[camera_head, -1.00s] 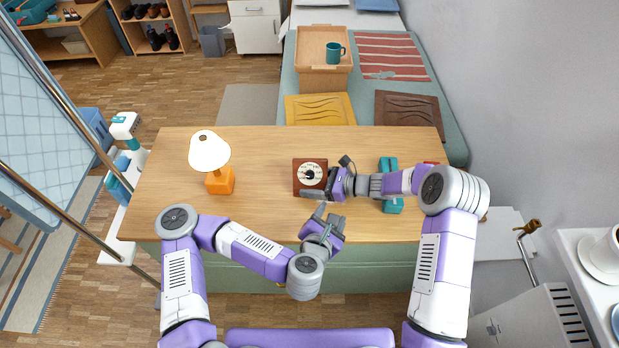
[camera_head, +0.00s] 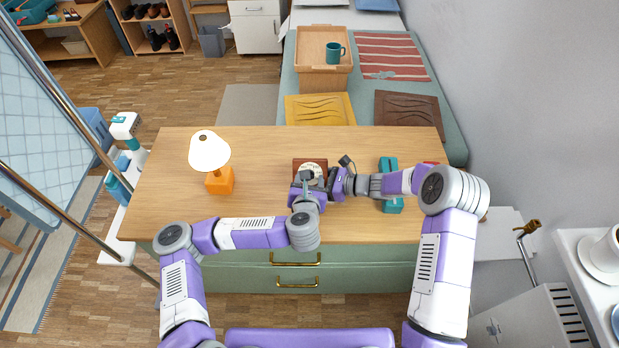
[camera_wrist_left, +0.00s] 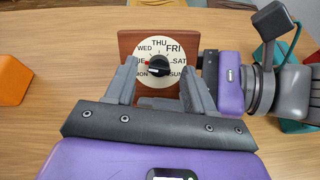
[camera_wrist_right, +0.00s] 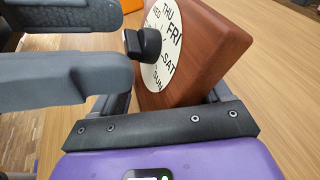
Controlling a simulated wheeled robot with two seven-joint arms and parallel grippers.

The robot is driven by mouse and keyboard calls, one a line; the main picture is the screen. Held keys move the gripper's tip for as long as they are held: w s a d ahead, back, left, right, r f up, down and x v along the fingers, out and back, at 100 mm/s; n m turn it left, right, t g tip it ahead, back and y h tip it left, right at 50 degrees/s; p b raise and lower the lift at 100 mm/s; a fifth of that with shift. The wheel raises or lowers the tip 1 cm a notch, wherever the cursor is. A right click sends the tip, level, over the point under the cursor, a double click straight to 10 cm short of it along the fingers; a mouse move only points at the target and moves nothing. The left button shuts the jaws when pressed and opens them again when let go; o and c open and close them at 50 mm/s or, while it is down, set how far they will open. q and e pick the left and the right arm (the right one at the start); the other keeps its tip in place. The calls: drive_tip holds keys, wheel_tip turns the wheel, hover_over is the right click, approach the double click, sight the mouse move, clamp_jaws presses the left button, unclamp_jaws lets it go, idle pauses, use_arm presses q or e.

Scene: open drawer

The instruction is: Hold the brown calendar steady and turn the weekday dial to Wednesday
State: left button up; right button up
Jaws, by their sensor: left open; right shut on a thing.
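The brown calendar (camera_head: 299,162) stands upright on the desk. My right gripper (camera_head: 330,183) is shut on its right side; the right wrist view shows its wooden edge (camera_wrist_right: 215,45) between the fingers. The round cream weekday dial (camera_wrist_left: 160,50) faces my left gripper (camera_wrist_left: 160,85), with THU and FRI at the top and WED at upper left. Its black knob (camera_wrist_left: 160,65) has a red mark on its left part, toward TUE and MON. My left gripper is open in front of the dial, fingers either side below the knob, apart from it. The dial's lower part is partly hidden.
An orange lamp (camera_head: 220,180) stands left on the desk (camera_head: 260,150). A teal object (camera_head: 391,205) lies right, beneath my right forearm. Green drawers (camera_head: 340,274) are below the desk front. The desk between lamp and calendar is clear.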

use_arm(q)
drive_tip(key=shift+w+f, duration=0.25)
drive_tip(key=shift+w, duration=0.4)
use_arm(e)
drive_tip(key=shift+f, duration=0.1)
use_arm(q)
clamp_jaws()
drive_tip(key=shift+m, duration=0.4)
drive_tip(key=m, duration=0.3)
drive_tip(key=shift+m+h, duration=0.4)
drive_tip(key=shift+m+g, duration=0.4)
drive_tip(key=shift+m, duration=1.5)
